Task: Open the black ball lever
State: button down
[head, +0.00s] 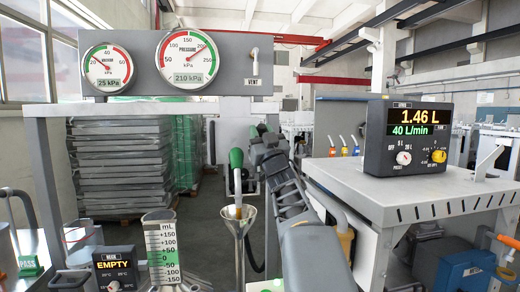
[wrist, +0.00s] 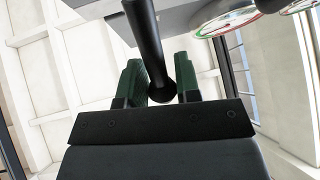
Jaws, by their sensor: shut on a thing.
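In the wrist view, the black ball lever (wrist: 148,40) comes down from the grey housing above and ends in a black ball. Its ball end sits between the two green finger pads of my gripper (wrist: 161,88), which is shut on it. In the head view my dark gripper (head: 265,140) is at the end of my arm, below the gauge panel and right of the nozzle. The lever is mostly hidden there behind my gripper.
A nozzle with a green part (head: 236,157) points down into a metal funnel (head: 239,217). The gauge panel (head: 212,65) spans above. A black display box (head: 407,138) stands on the shelf at right. A measuring cylinder (head: 161,250) and an "EMPTY" display (head: 113,266) are at lower left.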

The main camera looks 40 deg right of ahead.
jog(key=shift+s+a+f+t+b, duration=0.15)
jog(key=shift+f+t+b, duration=0.25)
jog(key=shift+b, duration=0.4)
jog(key=shift+r+n, duration=0.1)
jog(key=shift+n, duration=0.2)
jog(key=c, duration=1.1)
grip_release()
jog(key=shift+s, duration=0.1)
jog(key=b+v, duration=0.3)
jog(key=v, duration=1)
jog(key=shift+s+f, duration=0.3)
